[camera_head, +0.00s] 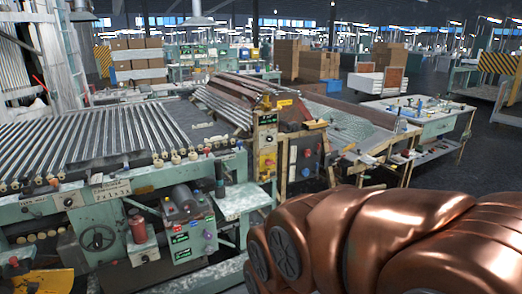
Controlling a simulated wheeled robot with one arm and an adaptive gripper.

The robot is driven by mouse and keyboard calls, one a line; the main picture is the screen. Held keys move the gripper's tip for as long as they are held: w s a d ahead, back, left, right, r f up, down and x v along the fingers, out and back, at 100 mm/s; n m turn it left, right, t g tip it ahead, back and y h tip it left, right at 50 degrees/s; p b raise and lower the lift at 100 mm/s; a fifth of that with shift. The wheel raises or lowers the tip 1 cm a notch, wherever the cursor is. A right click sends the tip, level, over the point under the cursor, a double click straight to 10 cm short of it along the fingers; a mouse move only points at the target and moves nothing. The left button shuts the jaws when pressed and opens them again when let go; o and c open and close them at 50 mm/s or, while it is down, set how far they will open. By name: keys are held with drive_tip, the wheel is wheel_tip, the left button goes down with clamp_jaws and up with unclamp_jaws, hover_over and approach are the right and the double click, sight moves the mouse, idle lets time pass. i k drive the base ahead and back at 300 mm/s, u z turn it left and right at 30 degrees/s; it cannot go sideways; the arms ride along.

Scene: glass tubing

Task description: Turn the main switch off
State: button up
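I cannot tell for sure which control is the main switch. A wooden-framed control panel (267,150) stands in the middle, with green labels and a yellow plate carrying a red knob (268,164). A grey-green control box (187,240) with green-lit labels and several buttons is on the front of the roller machine at lower left. The labels are too small to read. My copper-coloured arm fills the lower right; my gripper is not in view.
The roller machine (90,145) with a handwheel (97,238) takes up the left. A small green side table (243,201) juts out before the panel. A workbench (436,125) stands at right. Cardboard boxes (318,65) are stacked behind. Dark floor shows at far right.

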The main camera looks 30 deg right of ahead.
sight(269, 162)
drive_tip(key=u, duration=0.1)
drive_tip(key=k, duration=1)
drive_tip(key=z, duration=1.05)
drive_tip(key=i, duration=1.65)
drive_tip(key=u, duration=1)
drive_tip(key=i, duration=0.25)
drive_tip(key=u, duration=0.1)
